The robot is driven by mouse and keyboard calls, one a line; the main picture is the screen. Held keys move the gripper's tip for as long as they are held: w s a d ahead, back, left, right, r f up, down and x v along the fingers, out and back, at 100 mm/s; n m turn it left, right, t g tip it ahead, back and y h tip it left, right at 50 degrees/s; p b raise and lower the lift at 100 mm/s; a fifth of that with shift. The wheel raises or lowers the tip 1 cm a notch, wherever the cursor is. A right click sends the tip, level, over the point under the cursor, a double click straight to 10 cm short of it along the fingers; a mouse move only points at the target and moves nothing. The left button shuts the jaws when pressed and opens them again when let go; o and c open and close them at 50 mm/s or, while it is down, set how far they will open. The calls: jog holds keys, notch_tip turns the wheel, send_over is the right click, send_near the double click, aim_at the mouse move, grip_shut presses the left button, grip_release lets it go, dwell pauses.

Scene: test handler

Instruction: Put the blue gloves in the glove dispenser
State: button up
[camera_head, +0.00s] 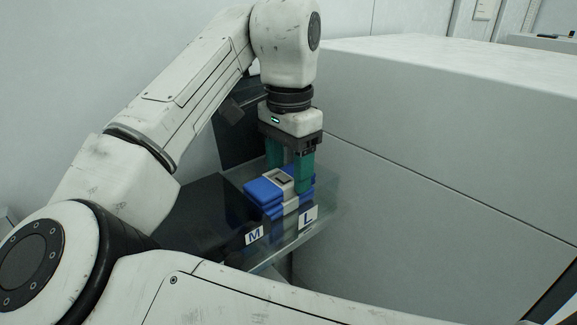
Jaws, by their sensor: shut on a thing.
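My gripper (290,180) points down with green fingers and is shut on the blue gloves (266,191). The gloves look like a stacked, folded bundle with a pale band around the middle, and the fingers sit at that band. The glove dispenser (286,250) is a clear-walled tray with an M label and an L label on its front. The bundle is over the dispenser, just behind the labels. I cannot tell whether it touches the dispenser floor. The bundle's far side is partly hidden by my fingers.
A large white cabinet (440,130) stands close to the right of the dispenser. A dark panel (234,137) rises behind it, and a dark surface (200,215) lies to its left. A pale wall is behind. My arm covers much of the left and front.

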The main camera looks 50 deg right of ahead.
jog(key=o, duration=1.1)
notch_tip(320, 180, up, 11)
jog(key=shift+b, duration=0.3)
jog(key=shift+s+f, duration=0.1)
jog(key=shift+f, duration=0.05)
